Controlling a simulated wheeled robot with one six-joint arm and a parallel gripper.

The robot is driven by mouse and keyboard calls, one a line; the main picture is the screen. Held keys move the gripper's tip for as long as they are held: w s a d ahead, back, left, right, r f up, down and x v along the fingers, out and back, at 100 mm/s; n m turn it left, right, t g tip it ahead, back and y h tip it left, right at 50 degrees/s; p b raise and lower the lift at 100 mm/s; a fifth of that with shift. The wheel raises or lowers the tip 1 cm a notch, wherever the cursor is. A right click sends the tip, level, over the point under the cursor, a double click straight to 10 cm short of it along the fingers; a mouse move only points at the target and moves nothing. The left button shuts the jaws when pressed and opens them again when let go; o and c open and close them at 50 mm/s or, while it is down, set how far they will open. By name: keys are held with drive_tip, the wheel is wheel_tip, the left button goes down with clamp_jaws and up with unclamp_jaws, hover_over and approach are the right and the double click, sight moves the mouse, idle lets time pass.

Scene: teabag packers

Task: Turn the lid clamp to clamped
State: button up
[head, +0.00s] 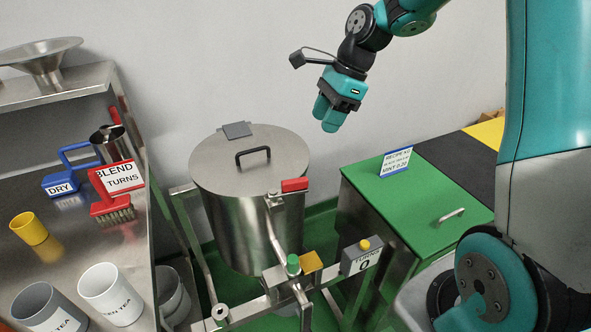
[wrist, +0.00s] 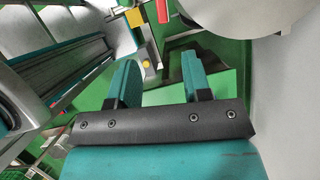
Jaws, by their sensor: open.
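The lid clamp (head: 294,185) is a red handle at the front right rim of the steel drum (head: 245,225). A round steel lid (head: 225,165) with a black handle (head: 252,151) covers the drum. A red piece at the top of the wrist view, likely the clamp handle (wrist: 162,10), lies beside the drum's grey edge (wrist: 235,12). My gripper (head: 328,118) is open and empty, above and to the right of the drum and apart from the clamp. Its two teal fingers show spread in the wrist view (wrist: 160,82).
A green cabinet (head: 400,215) with a recipe card (head: 396,162) stands right of the drum. A turns counter box (head: 360,257) is on the frame in front. The left bench (head: 70,245) holds cups and brushes. Space between my gripper and the clamp looks clear.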

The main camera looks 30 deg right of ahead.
sight(296, 180)
drive_tip(key=p+x, duration=0.2)
drive_tip(key=x, duration=1.5)
drive_tip(key=shift+w+f, duration=0.1)
drive_tip(key=shift+f, duration=0.1)
clamp_jaws()
